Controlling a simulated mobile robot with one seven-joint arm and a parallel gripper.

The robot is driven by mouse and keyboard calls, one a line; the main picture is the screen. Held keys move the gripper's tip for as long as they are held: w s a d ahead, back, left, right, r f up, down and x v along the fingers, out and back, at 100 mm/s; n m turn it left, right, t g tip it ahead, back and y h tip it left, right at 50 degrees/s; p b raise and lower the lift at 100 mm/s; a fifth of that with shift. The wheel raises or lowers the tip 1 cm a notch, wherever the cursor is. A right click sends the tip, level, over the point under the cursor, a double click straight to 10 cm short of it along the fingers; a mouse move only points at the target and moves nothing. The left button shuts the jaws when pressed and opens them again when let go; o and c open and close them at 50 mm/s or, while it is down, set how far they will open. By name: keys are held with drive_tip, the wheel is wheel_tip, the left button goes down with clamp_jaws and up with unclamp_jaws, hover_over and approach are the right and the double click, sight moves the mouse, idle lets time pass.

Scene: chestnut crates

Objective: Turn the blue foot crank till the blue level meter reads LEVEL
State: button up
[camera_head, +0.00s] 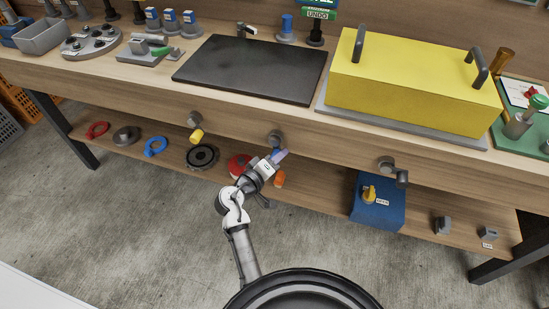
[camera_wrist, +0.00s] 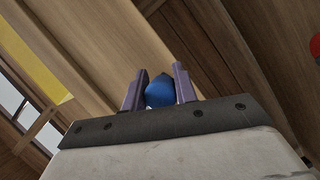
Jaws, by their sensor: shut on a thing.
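My gripper (camera_head: 281,155) is at the bench's front edge, low in the middle of the head view. Its two fingers are shut on the blue handle of the foot crank (camera_wrist: 160,92), which shows between them in the wrist view. The crank's grey hub (camera_head: 275,138) sits on the bench front; most of its handle is hidden by my gripper in the head view. A blue sign (camera_head: 319,3) over a green "UNDO" plate (camera_head: 318,14) stands at the back of the bench. It is cut off by the picture's top edge, and I cannot read its reading surely.
A yellow-handled crank (camera_head: 196,135) is to the left and a grey crank (camera_head: 392,168) to the right. A yellow box (camera_head: 415,85) and a black plate (camera_head: 252,70) lie on the bench. A lower shelf (camera_head: 325,197) holds rings, discs and a blue box (camera_head: 378,202).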

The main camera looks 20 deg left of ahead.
drive_tip(key=shift+w+d+r+n+t+h, duration=0.1)
drive_tip(key=shift+d+r+n+t+h, duration=0.3)
drive_tip(key=shift+n, duration=0.4)
drive_tip(key=shift+r, duration=0.1)
drive_tip(key=o, duration=1)
drive_tip(key=shift+c, duration=0.2)
drive_tip(key=shift+s+a+f, duration=0.15)
drive_tip(key=shift+s+f, duration=0.05)
drive_tip(key=shift+s, duration=0.1)
drive_tip(key=b+v, duration=0.3)
drive_tip(key=v, duration=1)
drive_tip(key=shift+s+r, duration=0.15)
drive_tip(key=shift+r, duration=0.1)
